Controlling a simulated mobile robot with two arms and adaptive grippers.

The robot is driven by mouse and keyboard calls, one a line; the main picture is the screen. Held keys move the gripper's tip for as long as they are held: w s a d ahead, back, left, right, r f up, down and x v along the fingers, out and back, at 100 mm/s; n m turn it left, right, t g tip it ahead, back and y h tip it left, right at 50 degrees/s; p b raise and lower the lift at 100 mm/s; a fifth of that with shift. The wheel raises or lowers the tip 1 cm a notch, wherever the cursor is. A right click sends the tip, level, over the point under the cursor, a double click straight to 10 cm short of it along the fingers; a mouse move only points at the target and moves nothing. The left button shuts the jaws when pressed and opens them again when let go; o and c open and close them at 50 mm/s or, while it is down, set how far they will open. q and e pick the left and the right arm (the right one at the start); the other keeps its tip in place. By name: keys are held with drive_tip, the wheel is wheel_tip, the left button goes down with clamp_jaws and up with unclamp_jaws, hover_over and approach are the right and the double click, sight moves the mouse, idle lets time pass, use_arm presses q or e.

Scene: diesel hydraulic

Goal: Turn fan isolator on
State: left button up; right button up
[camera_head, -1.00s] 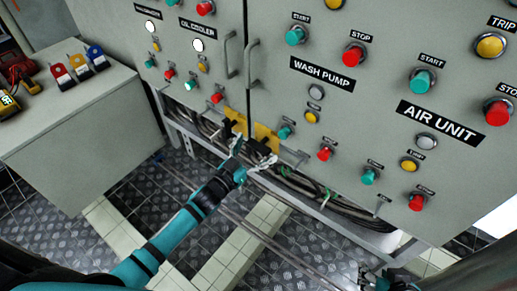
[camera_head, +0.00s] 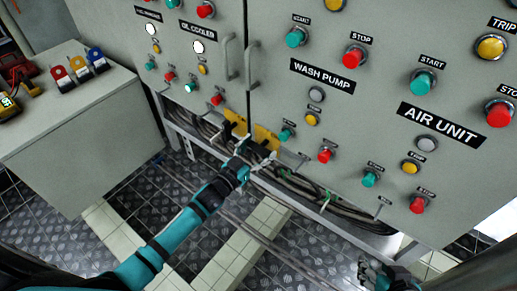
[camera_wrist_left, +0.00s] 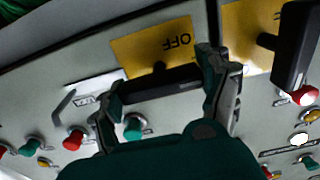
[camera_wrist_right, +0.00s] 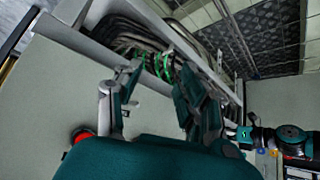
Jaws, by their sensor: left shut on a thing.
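My left gripper (camera_wrist_left: 165,92) has its fingers at both ends of a black switch handle (camera_wrist_left: 160,88) and is shut on it. The handle lies roughly level in the left wrist view, in front of a yellow plate (camera_wrist_left: 140,45) whose OFF lettering appears upside down. A second black handle (camera_wrist_left: 294,45) stands upright in that view on another yellow plate (camera_wrist_left: 240,38). I cannot read which one is the fan isolator. In the head view the left gripper (camera_head: 256,152) is at the cabinet's lower edge. My right gripper (camera_wrist_right: 160,95) is open and empty.
Grey cabinet doors (camera_head: 275,120) carry several coloured buttons and two upright door handles (camera_head: 252,65). Cables (camera_head: 320,195) run in a tray under the doors. A grey bench (camera_head: 75,120) with a yellow meter and padlocks is at left. Patterned floor lies below.

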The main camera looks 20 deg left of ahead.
drive_tip(key=shift+s, duration=0.15)
use_arm(q)
drive_tip(key=m+p, duration=0.1)
drive_tip(key=m, duration=0.4)
drive_tip(key=shift+p, duration=0.3)
drive_tip(key=shift+m, duration=0.7)
drive_tip(key=m, duration=0.3)
drive_tip(key=shift+m, duration=0.3)
drive_tip(key=m, duration=0.2)
drive_tip(key=shift+m, duration=0.4)
use_arm(e)
drive_tip(key=s+d+f+g+h, duration=0.1)
drive_tip(key=s+d+f+g, duration=0.1)
drive_tip(key=s+g, duration=0.35)
use_arm(q)
drive_tip(key=m, duration=0.3)
drive_tip(key=shift+b, duration=0.3)
drive_tip(key=shift+m, duration=1.1)
use_arm(e)
drive_tip(key=shift+w+a+r+t+y, duration=0.1)
drive_tip(key=shift+w+a+r+t, duration=0.1)
drive_tip(key=shift+w+t, duration=0.45)
drive_tip(key=shift+w+a+r+t+y, duration=0.1)
drive_tip(key=shift+w+a+t, duration=0.05)
drive_tip(key=shift+w+t, duration=0.45)
drive_tip(key=shift+w+a+r+t+y, duration=0.1)
drive_tip(key=shift+w+a+r+t, duration=0.1)
drive_tip(key=shift+w+t, duration=0.45)
drive_tip(key=shift+s, duration=0.1)
